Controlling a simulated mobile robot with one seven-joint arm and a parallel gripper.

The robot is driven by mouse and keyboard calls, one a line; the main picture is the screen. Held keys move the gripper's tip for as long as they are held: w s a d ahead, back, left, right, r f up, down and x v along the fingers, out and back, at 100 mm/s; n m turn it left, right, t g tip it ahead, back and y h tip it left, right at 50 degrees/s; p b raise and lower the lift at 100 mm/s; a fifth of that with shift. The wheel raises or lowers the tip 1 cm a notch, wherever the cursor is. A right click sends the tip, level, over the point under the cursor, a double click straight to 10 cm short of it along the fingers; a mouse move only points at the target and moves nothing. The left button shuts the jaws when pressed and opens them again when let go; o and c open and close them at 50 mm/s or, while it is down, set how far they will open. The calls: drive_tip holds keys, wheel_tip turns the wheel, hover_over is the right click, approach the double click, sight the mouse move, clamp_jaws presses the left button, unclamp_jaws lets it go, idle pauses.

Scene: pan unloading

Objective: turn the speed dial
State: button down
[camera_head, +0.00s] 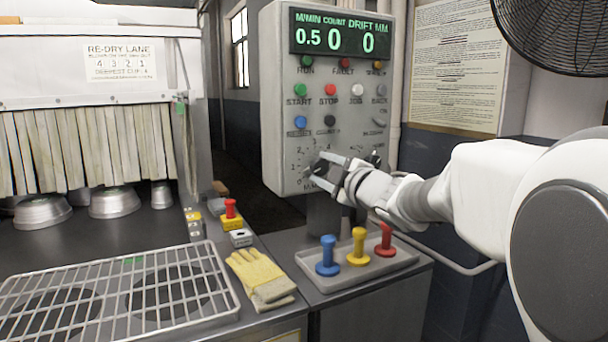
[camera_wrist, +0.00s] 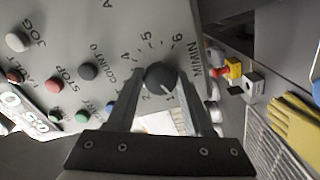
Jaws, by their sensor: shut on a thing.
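The speed dial is a round black knob (camera_wrist: 161,76) with a white pointer mark, set among printed numbers on the grey control panel (camera_wrist: 110,30). In the wrist view the pointer seems to lie near the 1. My gripper (camera_wrist: 162,80) has one finger on each side of the knob and is shut on it. In the head view my gripper (camera_head: 330,172) reaches in from the right to the panel's lower left and partly hides the dial. The green display (camera_head: 340,34) above reads 0.5 M/MIN, count 0 and drift 0.
Several coloured buttons (camera_head: 329,89) and a second dial (camera_head: 374,159) are close by on the panel. Below stands a grey tray (camera_head: 345,280) with blue, yellow and red pegs. Yellow gloves (camera_head: 260,277), a red stop button (camera_head: 230,208) and a wire rack (camera_head: 120,295) lie to the left.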

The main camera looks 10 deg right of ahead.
idle(0.5)
drive_tip(key=shift+c, duration=1.6)
unclamp_jaws()
drive_tip(key=shift+s, duration=0.1)
